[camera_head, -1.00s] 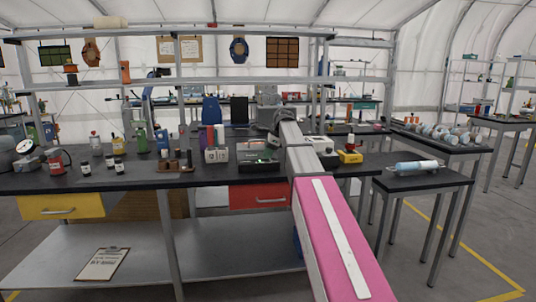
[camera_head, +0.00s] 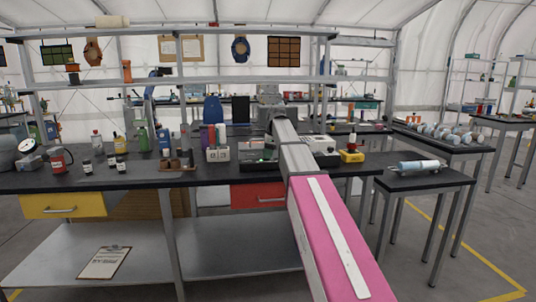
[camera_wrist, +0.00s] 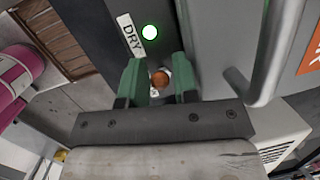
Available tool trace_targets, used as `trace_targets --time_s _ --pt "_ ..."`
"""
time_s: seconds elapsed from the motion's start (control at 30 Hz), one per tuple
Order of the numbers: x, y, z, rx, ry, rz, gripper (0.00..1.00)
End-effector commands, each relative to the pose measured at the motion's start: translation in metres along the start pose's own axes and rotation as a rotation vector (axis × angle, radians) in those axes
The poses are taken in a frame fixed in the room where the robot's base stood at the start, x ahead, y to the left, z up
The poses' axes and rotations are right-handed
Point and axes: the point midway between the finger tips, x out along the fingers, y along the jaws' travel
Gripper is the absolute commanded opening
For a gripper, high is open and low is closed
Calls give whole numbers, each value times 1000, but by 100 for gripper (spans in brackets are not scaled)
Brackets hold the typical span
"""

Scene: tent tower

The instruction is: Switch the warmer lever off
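In the wrist view, a dark panel carries a white "DRY" label (camera_wrist: 130,35) and a lit green round lamp (camera_wrist: 150,32). Below the lamp is a small orange-brown round knob (camera_wrist: 160,78), which looks like the lever's end. My gripper (camera_wrist: 158,70) has two green fingers, one on each side of the knob. They are open, with a narrow gap visible at each side. The lever's shaft and pivot are not clearly visible. In the head view, a low black box (camera_head: 262,166) sits on the bench by my arm; my gripper is not clearly distinguishable there.
A grey curved handle (camera_wrist: 270,60) is close to the right of my fingers. On the black bench (camera_head: 215,178), a white block holder (camera_head: 217,155) stands left of the box. A yellow device (camera_head: 351,156) stands right of my arm. Bottles stand farther left.

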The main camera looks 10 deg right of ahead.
Motion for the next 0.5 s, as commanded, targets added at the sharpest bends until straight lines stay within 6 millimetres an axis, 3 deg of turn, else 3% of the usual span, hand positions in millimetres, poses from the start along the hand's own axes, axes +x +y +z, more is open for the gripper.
trace_targets --time_s 0.27,0.5 --pt "-7 0 0 0 -1 -1 28" --pt "-46 -1 0 0 -1 -3 28"
